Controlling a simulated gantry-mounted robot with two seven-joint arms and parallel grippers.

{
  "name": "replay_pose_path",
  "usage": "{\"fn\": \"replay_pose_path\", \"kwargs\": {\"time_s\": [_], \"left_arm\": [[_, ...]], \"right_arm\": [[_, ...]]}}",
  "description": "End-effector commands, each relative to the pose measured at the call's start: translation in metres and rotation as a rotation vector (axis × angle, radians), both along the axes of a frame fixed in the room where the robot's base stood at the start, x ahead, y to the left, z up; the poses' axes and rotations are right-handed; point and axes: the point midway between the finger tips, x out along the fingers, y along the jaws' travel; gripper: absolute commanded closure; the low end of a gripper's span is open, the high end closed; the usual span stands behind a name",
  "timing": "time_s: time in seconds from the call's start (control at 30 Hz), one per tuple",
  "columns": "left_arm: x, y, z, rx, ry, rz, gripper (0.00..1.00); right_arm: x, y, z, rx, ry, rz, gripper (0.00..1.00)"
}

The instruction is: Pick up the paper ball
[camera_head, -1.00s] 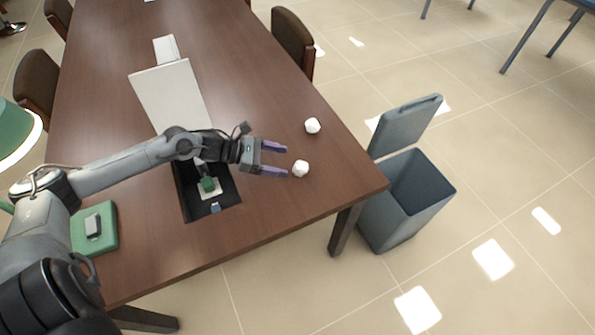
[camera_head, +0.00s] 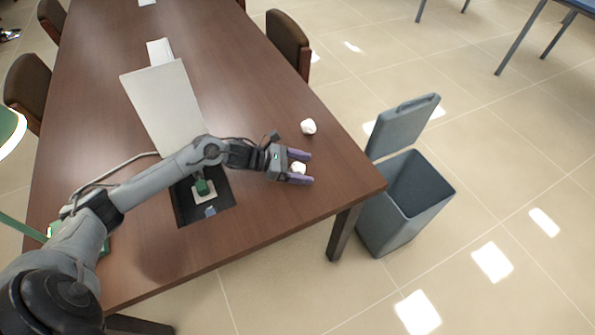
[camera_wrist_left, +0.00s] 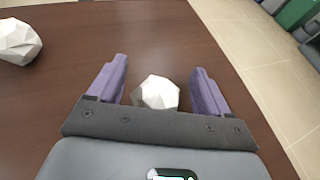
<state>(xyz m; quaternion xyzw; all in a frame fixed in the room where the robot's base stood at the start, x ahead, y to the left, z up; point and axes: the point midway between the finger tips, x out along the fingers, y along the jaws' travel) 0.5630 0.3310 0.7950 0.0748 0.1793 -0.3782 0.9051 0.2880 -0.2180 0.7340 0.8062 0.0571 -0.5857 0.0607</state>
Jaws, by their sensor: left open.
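A white crumpled paper ball (camera_head: 299,167) lies on the brown table near its right edge. My left gripper (camera_head: 302,167) is open, with one purple finger on each side of this ball. In the left wrist view the ball (camera_wrist_left: 158,92) sits between the two fingers, with a gap to each, and its near side is partly hidden by the gripper's body. A second white paper ball (camera_head: 308,127) lies farther back on the table, outside the gripper; it also shows at the upper left of the left wrist view (camera_wrist_left: 18,42). My right gripper is not in view.
A grey-blue bin (camera_head: 408,205) with its lid (camera_head: 404,125) raised stands on the floor beyond the table's right edge. An open black case (camera_head: 188,213) with a pale raised lid (camera_head: 164,105) is on the table (camera_head: 240,60). Brown chairs (camera_head: 288,42) stand around it.

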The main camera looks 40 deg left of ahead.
Motion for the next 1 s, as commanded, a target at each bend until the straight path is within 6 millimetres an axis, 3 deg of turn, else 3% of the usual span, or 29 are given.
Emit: {"fn": "replay_pose_path", "kwargs": {"time_s": [0.3, 0.67, 1.0], "left_arm": [[0.0022, -0.0023, -0.0010, 0.001, 0.001, 0.000, 0.23], [0.0021, -0.0021, -0.0010, 0.001, 0.001, 0.000, 0.76], [0.0021, -0.0021, -0.0009, 0.001, 0.001, 0.000, 0.78]], "right_arm": [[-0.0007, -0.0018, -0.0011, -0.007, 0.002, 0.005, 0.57], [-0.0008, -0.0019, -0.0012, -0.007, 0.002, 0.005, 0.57], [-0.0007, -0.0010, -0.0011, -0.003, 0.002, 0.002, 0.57]]}}
